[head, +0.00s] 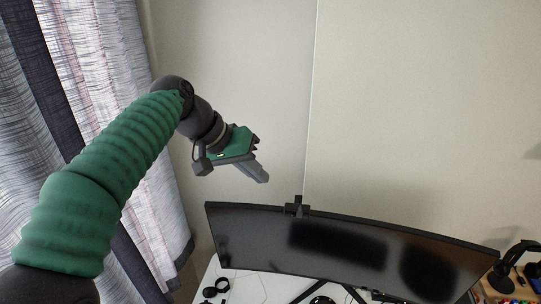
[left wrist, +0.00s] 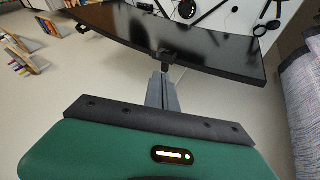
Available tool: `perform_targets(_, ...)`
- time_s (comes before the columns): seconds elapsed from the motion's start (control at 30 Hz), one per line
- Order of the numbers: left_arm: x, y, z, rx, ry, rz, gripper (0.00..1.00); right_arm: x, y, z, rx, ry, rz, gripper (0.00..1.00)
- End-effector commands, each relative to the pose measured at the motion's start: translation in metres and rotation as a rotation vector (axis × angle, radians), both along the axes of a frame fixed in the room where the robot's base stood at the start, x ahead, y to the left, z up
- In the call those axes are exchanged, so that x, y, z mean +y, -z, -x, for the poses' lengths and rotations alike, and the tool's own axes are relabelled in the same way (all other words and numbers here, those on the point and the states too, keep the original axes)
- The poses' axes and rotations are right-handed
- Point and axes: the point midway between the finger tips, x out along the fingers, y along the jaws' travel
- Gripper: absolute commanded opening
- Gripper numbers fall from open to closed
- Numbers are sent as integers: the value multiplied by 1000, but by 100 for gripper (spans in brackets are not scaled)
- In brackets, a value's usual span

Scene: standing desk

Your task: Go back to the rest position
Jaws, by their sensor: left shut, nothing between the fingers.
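My left arm reaches in from the left in the head view, in a green ribbed sleeve. My left gripper (head: 262,177) is at its end, raised in front of the wall and above the left end of the monitor. Its grey fingers are shut with nothing between them. The shut fingers also show in the left wrist view (left wrist: 161,94), pointing toward the monitor. The fingers touch nothing in the head view. My right gripper is not in view.
A wide curved black monitor (head: 340,243) with a small webcam (head: 297,207) on top stands on a white desk (head: 243,287). A headphone stand (head: 512,265) is at the right. Curtains (head: 95,75) hang at the left, close to my arm. The space above the monitor is free.

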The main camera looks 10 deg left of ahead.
Motion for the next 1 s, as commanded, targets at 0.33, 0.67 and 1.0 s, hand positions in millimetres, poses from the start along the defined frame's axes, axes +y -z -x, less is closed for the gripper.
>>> perform_targets(0.33,33,272,69,152,-182,-269,0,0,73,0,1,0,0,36)
perform_targets(0.67,63,438,203,192,-175,-446,0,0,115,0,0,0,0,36)
perform_targets(1.0,65,444,213,193,-170,-453,0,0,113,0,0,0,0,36)
